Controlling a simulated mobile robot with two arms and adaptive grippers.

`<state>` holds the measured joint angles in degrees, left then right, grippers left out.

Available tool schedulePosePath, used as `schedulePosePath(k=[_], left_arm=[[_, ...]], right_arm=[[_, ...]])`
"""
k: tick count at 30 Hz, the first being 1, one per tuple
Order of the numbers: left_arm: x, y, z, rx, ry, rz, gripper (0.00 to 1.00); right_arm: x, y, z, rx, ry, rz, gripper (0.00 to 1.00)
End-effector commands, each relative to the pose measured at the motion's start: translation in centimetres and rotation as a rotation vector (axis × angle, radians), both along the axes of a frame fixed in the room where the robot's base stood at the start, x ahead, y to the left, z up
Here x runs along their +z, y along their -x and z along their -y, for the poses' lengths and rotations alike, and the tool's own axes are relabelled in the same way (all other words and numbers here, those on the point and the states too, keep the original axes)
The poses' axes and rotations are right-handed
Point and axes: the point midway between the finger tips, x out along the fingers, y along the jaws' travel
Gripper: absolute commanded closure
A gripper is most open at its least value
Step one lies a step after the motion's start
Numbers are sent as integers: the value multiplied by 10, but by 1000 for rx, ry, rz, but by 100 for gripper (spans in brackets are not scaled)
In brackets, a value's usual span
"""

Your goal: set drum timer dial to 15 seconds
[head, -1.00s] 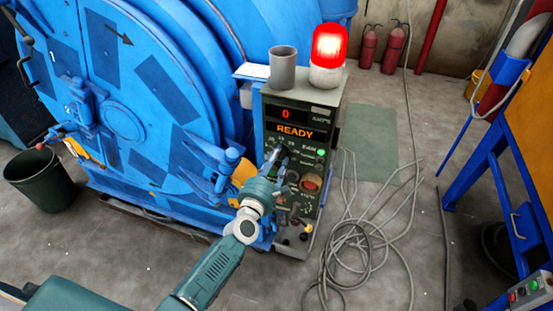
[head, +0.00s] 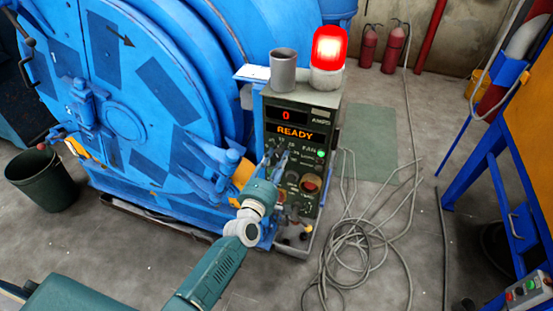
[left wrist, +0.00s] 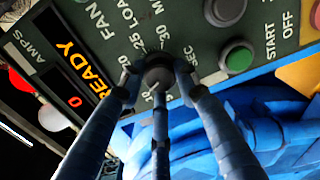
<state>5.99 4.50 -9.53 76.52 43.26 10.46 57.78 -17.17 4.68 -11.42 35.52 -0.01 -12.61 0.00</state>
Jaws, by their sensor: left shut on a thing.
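The control panel (head: 300,155) stands in front of the blue drum. Its display shows 0 AMPS and an orange READY. The timer dial (left wrist: 158,75) is a small dark knob with a pale pointer line, ringed by numbers and SEC lettering in the left wrist view. The line points to the picture's lower left; its exact number is partly hidden by fingers. My left gripper (left wrist: 158,84) is shut on the dial, with its three fingers around it. In the head view my left gripper (head: 277,163) covers the dial. My right gripper is not in view.
A green START/OFF button (left wrist: 237,57) sits close to the fingers. A grey cup (head: 283,72) and a lit red beacon (head: 328,55) stand on the panel top. Loose cables (head: 350,235) lie on the floor to the right. The blue drum (head: 125,120) fills the left.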

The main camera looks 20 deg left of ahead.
Motion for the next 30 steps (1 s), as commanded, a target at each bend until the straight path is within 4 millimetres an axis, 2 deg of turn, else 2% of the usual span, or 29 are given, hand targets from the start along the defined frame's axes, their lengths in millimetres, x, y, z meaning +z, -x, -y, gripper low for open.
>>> schedulePosePath(k=[1, 15, 30], left_arm=[[6, -2, 3, -3, -41, 10, 95], [3, -1, 4, -3, -347, 19, 95], [1, -1, 5, -5, -417, 17, 95]], right_arm=[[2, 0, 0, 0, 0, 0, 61], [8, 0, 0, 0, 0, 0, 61], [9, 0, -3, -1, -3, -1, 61]])
